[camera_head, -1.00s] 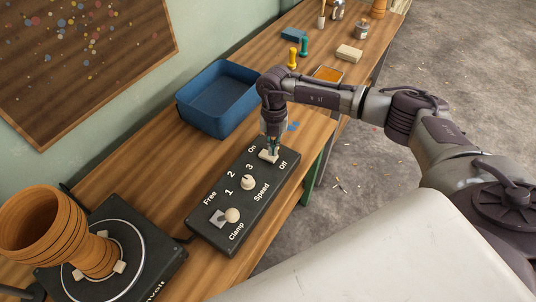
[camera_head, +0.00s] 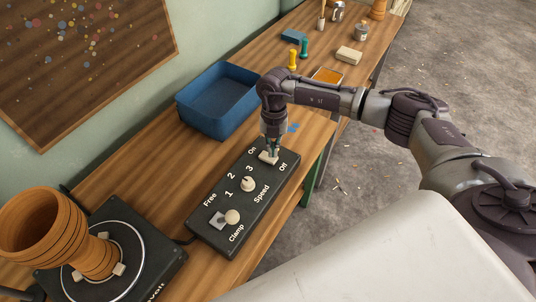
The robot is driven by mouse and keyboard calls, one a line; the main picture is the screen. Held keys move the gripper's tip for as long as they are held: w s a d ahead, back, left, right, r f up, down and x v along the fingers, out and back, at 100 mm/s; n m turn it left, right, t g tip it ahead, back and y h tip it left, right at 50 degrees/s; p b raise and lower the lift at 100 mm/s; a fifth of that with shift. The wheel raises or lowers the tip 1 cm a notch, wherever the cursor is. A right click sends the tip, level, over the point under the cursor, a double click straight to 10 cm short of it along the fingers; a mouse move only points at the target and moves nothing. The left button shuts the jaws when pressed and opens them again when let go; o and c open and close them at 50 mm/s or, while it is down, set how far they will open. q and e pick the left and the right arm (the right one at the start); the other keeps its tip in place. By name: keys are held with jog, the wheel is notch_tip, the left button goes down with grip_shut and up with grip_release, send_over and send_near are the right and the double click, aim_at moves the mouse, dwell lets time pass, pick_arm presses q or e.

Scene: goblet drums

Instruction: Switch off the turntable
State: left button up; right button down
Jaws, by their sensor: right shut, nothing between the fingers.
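A black control box (camera_head: 222,232) lies on the wooden bench, with a white On/Off switch (camera_head: 268,158) at its far end, a Speed knob (camera_head: 248,184) in the middle and a Clamp lever (camera_head: 231,216) at the near end. My right gripper (camera_head: 272,151) points down at the On/Off switch, shut and empty, its tips at or just above the switch. The tips partly hide the switch, so its setting is hard to tell. The turntable (camera_head: 165,262) is at the lower left, with a wooden goblet drum body (camera_head: 90,256) on it between small pale clamps. My left gripper is not in view.
A blue open bin (camera_head: 222,98) stands behind the box. Farther back are a yellow peg (camera_head: 292,60), a green peg (camera_head: 304,48), a pale block (camera_head: 349,54) and an orange-filled tray (camera_head: 328,76). The bench edge and floor are to the right.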

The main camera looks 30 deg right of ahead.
jog(key=shift+f+b, duration=0.75)
jog(key=shift+f, duration=0.4)
dwell(0.6)
notch_tip(320, 180, up, 7)
jog(key=p, duration=0.6)
dwell(0.3)
jog(key=shift+a, duration=0.1)
dwell(0.3)
